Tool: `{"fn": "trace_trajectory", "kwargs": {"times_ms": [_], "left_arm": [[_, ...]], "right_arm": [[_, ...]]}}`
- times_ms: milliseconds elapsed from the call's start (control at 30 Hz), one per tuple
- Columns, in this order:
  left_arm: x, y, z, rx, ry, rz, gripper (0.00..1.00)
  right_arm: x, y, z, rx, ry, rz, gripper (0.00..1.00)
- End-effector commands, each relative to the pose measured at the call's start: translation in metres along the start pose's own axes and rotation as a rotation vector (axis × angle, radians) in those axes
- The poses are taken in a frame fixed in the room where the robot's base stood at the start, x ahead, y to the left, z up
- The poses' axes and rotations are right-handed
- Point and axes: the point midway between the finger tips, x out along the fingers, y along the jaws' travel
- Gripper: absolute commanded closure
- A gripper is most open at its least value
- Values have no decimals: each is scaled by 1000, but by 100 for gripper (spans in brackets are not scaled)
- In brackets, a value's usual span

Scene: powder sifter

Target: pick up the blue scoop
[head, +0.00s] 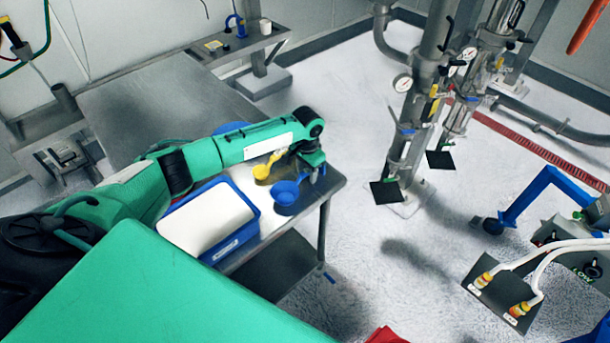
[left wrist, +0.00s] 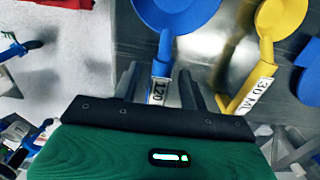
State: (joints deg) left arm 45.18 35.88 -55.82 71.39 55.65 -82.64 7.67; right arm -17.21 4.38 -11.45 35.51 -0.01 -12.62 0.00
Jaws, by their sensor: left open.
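The blue scoop (head: 285,194) lies on the metal table near its right end, and its handle points toward my left gripper (head: 316,172). In the left wrist view, the scoop's round bowl (left wrist: 178,12) is at the top. Its handle, with a white label reading 120, runs down between the two grey fingers of my left gripper (left wrist: 158,80). The fingers are open, with a gap on each side of the handle. I cannot tell the height of the fingertips over the table. My right gripper is in neither view.
A yellow scoop (head: 262,172) lies beside the blue one; its labelled handle (left wrist: 250,92) is close to the right finger. A blue tray (head: 256,224) with white contents stands left of the scoops. The table's right edge (head: 333,190) is near the gripper.

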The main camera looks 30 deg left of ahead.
Motion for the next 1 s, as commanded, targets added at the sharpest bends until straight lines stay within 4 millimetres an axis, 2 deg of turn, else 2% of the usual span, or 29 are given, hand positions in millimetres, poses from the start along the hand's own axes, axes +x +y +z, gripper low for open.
{"fn": "trace_trajectory", "kwargs": {"times_ms": [133,300,367,767,867,1000], "left_arm": [[0,0,0,0,0,0,57],[0,0,0,0,0,0,90],[0,0,0,0,0,0,100],[-5,0,0,0,1,0,100],[-13,0,-1,1,2,0,100],[-38,-1,-1,1,5,0,100]], "right_arm": [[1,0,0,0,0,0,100],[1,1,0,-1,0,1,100],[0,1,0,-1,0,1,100],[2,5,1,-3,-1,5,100],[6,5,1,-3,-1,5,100],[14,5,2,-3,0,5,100]]}}
